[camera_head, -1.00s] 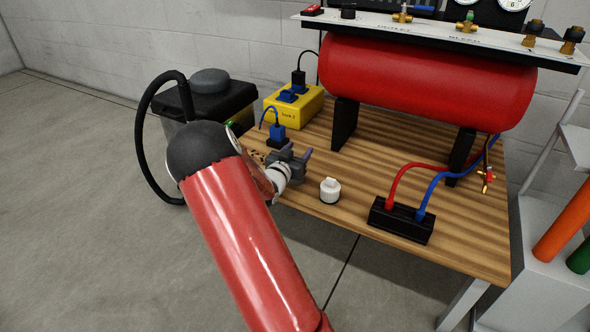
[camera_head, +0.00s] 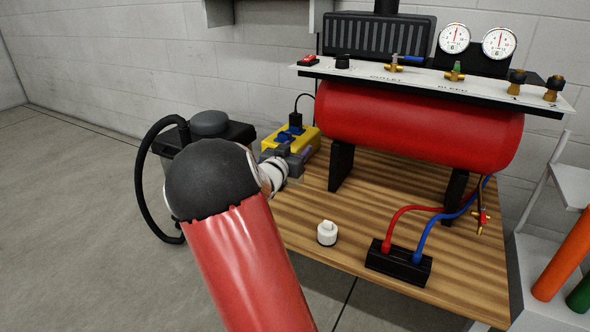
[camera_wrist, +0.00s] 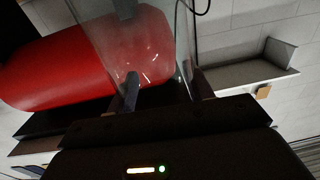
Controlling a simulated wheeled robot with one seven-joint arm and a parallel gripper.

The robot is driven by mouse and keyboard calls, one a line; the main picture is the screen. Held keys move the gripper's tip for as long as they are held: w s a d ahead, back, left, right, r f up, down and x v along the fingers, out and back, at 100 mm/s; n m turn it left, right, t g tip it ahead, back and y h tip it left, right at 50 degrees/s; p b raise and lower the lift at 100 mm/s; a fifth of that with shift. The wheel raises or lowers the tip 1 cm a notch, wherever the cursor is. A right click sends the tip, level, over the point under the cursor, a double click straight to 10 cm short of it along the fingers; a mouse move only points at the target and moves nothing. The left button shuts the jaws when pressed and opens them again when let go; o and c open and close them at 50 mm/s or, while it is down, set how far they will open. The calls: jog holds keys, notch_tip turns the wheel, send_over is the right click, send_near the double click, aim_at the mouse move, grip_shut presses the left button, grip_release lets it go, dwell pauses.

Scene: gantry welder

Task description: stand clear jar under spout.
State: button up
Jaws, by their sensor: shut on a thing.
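In the wrist view a clear jar (camera_wrist: 105,38), see-through and faintly reflective, stands between the fingers of my gripper (camera_wrist: 164,92), which is shut on it. The red tank shows through its wall. In the head view my gripper (camera_head: 290,160) is above the back left of the wooden table, in front of the yellow box; I cannot make out the jar there. A small brass tap with a red part (camera_head: 481,220) hangs below the tank's right end; I cannot tell whether it is the spout. Brass valves (camera_head: 455,72) stand on the panel above.
The red tank (camera_head: 415,125) stands on black legs on the wooden table (camera_head: 350,285). A white-capped container (camera_head: 327,234) and a black block (camera_head: 398,265) with red and blue hoses stand near the front. A yellow socket box (camera_head: 305,137) is behind my gripper.

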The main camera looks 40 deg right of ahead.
notch_tip(320, 180, up, 5)
jog(key=w+a+f+n+t+y+p, duration=0.1)
jog(key=w+a+f+n+t+y, duration=0.3)
jog(key=a, duration=0.8)
jog(key=w+a+f+n+t+y+p, duration=0.1)
jog(key=a+f+n+t+y, duration=0.35)
jog(key=a, duration=0.65)
jog(key=w+a+f+n+t+y+p, duration=0.3)
jog(key=a+f+y, duration=0.35)
jog(key=a, duration=0.55)
jog(key=s+f+n+g+y+b, duration=0.1)
jog(key=s+f, duration=0.5)
jog(key=f, duration=0.6)
jog(key=shift+s+a+r, duration=0.15)
jog(key=shift+s+r, duration=0.1)
jog(key=shift+s, duration=0.65)
jog(key=shift+s+a+r, duration=0.2)
jog(key=shift+s, duration=0.7)
jog(key=shift+s+a+r, duration=0.15)
jog(key=shift+s+r, duration=0.1)
jog(key=shift+s, duration=0.65)
